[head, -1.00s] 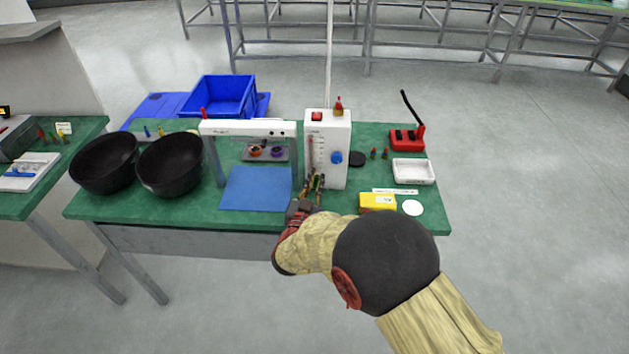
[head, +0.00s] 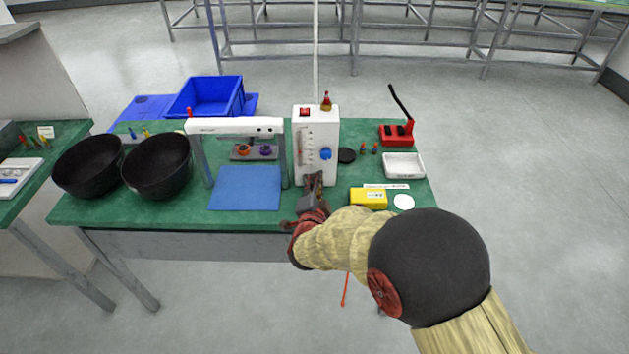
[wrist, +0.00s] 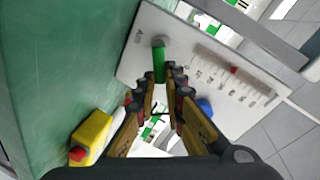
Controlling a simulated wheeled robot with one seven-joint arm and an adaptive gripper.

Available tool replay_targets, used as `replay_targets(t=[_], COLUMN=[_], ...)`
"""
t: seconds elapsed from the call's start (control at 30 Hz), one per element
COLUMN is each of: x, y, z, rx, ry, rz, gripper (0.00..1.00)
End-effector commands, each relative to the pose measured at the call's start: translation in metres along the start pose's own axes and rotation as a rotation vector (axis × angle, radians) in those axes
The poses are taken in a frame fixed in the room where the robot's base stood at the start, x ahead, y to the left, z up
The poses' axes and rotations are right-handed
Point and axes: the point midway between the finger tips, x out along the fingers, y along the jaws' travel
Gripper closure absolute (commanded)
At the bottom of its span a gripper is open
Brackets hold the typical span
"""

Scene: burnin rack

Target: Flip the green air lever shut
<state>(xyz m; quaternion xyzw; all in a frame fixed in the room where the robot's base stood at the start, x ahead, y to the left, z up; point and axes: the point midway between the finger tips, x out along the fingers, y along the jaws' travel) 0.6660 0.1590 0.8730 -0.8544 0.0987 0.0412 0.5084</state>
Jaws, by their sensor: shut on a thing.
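The green air lever (wrist: 159,63) sticks out from the face of the white air panel (wrist: 142,30) in the wrist view. My gripper (wrist: 163,78) has its fingertips drawn together at the free end of the lever, and the jaws are shut on it. In the head view my gripper (head: 314,180) is at the lower front of the upright white panel box (head: 329,124) and hides the lever. A blue knob (head: 326,153) and a scale with a red mark (wrist: 234,70) are on the panel face.
A yellow box (head: 368,198) and a white disc (head: 404,202) lie right of my gripper. A blue mat (head: 246,188) and a white-topped frame (head: 235,126) stand left, with black bowls (head: 157,166) beyond. A white tray (head: 404,165) and red device (head: 397,133) are at right.

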Motion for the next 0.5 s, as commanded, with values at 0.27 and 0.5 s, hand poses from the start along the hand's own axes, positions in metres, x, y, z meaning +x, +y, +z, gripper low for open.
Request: replay_targets(t=[0.27, 0.5], x=[0.002, 0.003], y=[0.012, 0.018], z=[0.0, 0.002], rx=[0.237, 0.391], ry=[-0.047, -0.077], rz=[0.003, 0.003], gripper=[1.0, 1.0])
